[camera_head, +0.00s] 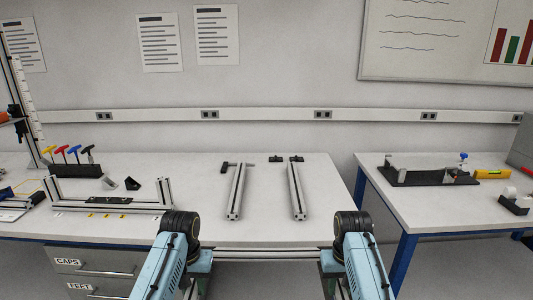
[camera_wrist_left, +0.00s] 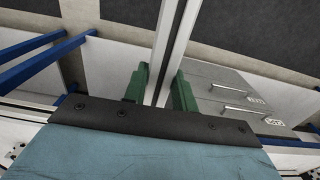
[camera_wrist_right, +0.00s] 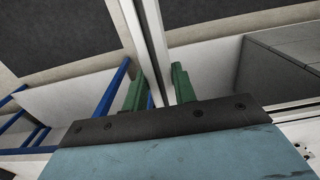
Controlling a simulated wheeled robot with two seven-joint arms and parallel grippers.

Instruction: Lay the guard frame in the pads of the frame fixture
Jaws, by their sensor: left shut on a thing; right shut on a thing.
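My left gripper (camera_wrist_left: 160,80) is shut, its green fingers on either side of a grooved aluminium bar of the guard frame (camera_wrist_left: 172,35). My right gripper (camera_wrist_right: 158,78) is likewise shut on an aluminium bar of the guard frame (camera_wrist_right: 143,30). In the head view my wrists hide both fingertips, and a grey bar (camera_head: 270,250) spans between the arms at the table's front edge. Two aluminium rails (camera_head: 236,192) and (camera_head: 296,192) lie on the middle table with black blocks at their far ends. They may be the frame fixture; the pads cannot be made out clearly.
A long aluminium assembly (camera_head: 110,207) and coloured-handled tools (camera_head: 68,155) are on the left of the table. A black-based fixture (camera_head: 425,178) and a yellow level (camera_head: 492,174) are on the right table. A gap separates the tables. White tabletop is bare around the two rails.

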